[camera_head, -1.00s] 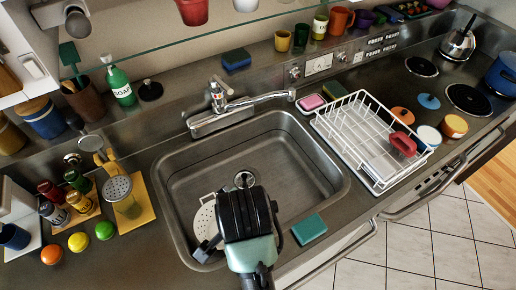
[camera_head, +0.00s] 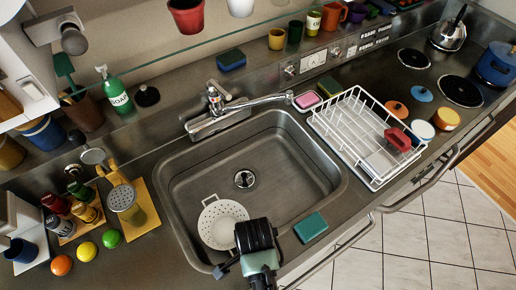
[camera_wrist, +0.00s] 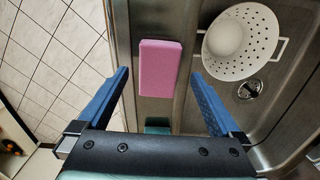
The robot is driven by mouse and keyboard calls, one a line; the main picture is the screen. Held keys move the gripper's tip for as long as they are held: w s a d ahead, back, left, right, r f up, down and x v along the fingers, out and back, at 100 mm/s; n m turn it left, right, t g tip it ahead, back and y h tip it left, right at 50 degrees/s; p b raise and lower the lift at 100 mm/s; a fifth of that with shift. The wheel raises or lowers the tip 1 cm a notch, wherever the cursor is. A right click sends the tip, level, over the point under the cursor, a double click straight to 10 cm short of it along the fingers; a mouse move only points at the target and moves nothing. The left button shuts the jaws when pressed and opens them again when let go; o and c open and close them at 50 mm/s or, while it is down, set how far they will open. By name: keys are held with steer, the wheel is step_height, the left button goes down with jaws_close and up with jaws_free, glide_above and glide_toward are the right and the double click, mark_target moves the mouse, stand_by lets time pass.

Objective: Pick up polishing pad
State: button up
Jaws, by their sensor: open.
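A pink rectangular pad (camera_wrist: 160,68) lies flat on the steel counter strip between the sink and the front edge, in the wrist view. A teal pad (camera_head: 310,227) lies near the front right of the sink in the head view; part of it shows low in the wrist view (camera_wrist: 158,125). I cannot tell from looks which is the polishing pad. My gripper (camera_wrist: 160,73) is open and empty, its blue fingers on either side of the pink pad in the picture, apart from it. In the head view my gripper (camera_head: 258,238) hides that spot.
A white colander (camera_head: 221,222) sits in the sink (camera_head: 290,165), close to my gripper. A dish rack (camera_head: 345,125) stands right of the sink, with another pink pad (camera_head: 307,100) behind it. Shakers and fruit (camera_head: 61,265) crowd the left. Floor lies beyond the counter's front edge.

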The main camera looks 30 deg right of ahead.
steer(key=shift+s+f, duration=0.1)
steer(key=shift+f, duration=1.6)
steer(key=c, duration=1.3)
